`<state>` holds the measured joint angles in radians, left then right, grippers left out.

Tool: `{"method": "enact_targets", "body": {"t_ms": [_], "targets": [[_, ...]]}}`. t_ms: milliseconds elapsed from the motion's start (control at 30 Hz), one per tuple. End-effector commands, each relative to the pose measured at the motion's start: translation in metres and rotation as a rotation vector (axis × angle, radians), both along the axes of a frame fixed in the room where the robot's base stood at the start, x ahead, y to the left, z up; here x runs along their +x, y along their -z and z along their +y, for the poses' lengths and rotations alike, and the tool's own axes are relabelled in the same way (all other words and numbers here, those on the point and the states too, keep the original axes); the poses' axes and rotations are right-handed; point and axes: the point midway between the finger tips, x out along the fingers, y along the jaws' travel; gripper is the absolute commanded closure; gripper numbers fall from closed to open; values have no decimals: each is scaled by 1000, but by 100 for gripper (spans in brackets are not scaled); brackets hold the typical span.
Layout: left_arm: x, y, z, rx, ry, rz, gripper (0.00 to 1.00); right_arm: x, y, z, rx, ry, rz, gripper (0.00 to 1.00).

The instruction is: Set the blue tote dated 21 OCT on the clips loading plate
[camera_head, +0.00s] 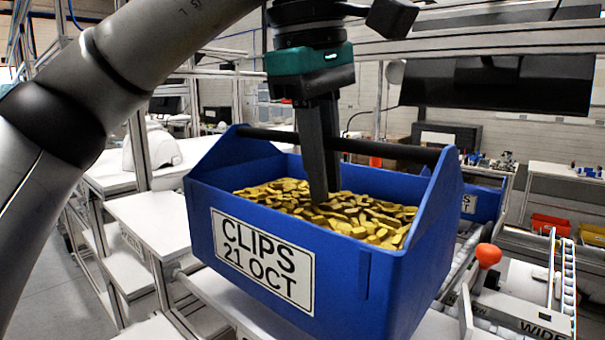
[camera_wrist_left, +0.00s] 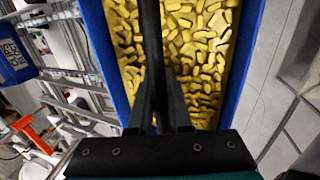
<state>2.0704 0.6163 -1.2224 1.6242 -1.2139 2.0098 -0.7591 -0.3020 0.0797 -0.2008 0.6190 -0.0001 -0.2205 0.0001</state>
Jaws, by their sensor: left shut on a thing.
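The blue tote (camera_head: 375,275) has a label reading CLIPS 21 OCT and is filled with yellow clips (camera_head: 345,210). It stands out large in the middle of the head view and looks level. Its black handle bar (camera_head: 390,150) runs across the top. My left gripper (camera_head: 318,190) is shut on this bar from above, its fingers reaching down toward the clips. The left wrist view shows the clips (camera_wrist_left: 200,50) and blue walls below the gripper (camera_wrist_left: 165,115). I cannot tell whether the tote's underside touches anything. No plate marked for clips can be made out. My right gripper is not in view.
Another blue tote (camera_head: 482,203) with a label stands behind at the right, near a roller rail. An orange knob (camera_head: 488,255) sits right of the held tote. White platforms (camera_head: 150,220) lie at left. Red (camera_head: 550,224) and yellow (camera_head: 592,235) bins are farther right.

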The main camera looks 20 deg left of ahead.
Motion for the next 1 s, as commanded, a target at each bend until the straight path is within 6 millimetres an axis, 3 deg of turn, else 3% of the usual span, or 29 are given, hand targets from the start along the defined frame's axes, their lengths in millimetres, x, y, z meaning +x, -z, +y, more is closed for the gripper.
{"method": "enact_targets", "body": {"t_ms": [200,300,600,1000], "targets": [[23,1,-9,0,-1,0,100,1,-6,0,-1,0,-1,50],[21,19,-8,0,1,-1,100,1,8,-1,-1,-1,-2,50],[21,45,-8,-1,2,-3,100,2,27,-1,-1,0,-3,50],[21,51,-8,-1,1,-3,100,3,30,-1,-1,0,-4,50]]}}
